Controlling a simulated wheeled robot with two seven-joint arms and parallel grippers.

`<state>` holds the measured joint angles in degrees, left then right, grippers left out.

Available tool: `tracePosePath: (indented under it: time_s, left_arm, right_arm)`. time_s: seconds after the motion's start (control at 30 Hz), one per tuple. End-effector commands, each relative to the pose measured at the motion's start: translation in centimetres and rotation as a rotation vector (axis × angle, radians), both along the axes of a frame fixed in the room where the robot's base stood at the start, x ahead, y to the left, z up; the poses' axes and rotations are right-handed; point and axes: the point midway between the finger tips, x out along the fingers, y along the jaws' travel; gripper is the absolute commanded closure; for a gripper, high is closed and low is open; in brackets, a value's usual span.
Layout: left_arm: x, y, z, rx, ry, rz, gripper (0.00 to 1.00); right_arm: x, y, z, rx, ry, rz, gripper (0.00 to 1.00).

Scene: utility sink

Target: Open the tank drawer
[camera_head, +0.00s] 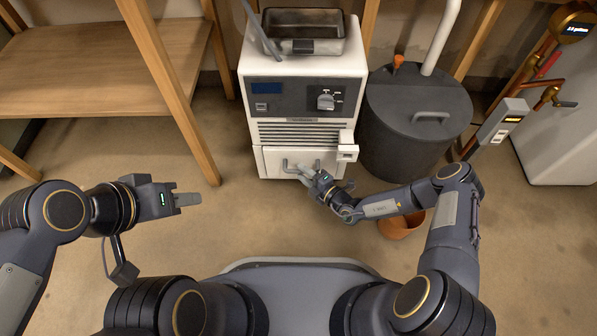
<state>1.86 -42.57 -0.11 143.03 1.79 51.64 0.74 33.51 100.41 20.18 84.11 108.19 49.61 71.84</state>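The white machine (303,100) stands against the back wall, with the tank drawer (271,158) low on its front. The drawer front looks flush with the machine's body. Its grey handle (285,165) shows on the left half of the drawer front. My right gripper (300,170) reaches in from the right, its pale fingers at the right part of the handle. The fingers cover that part, so I cannot tell whether they grip it or only touch it. My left gripper (192,199) is over open floor at the left, away from the machine, its fingers seen edge-on with nothing visible between them.
A dark lidded tank (415,115) stands right of the machine, with a terracotta pot (401,226) on the floor in front. A white box (347,146) juts out above the drawer's right side. A wooden shelf (100,60) is at left.

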Motion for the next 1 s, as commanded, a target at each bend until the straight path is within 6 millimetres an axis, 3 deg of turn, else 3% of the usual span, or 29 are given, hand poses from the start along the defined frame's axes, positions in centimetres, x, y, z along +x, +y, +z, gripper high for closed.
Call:
tracePosePath:
  time_s: [0.2, 0.47, 0.77, 1.0]
  left_arm:
    - [0.0, 0.0, -1.0, 0.0, 0.0, 0.0, 0.64]
    - [0.0, 0.0, -0.9, 0.0, 0.0, 0.0, 0.64]
    - [0.0, 0.0, -0.9, 0.0, 0.0, 0.0, 0.64]
    - [0.0, 0.0, -0.9, 0.0, 0.0, 0.0, 0.64]
  right_arm:
    - [1.4, 1.5, -0.4, 0.0, 0.0, 0.001, 0.64]
    - [1.6, 1.6, -0.3, 0.0, 0.0, 0.0, 0.64]
    - [1.6, 1.6, -0.3, 0.0, -0.001, 0.001, 0.99]
    - [1.6, 1.6, -0.3, -0.001, -0.001, 0.001, 1.0]
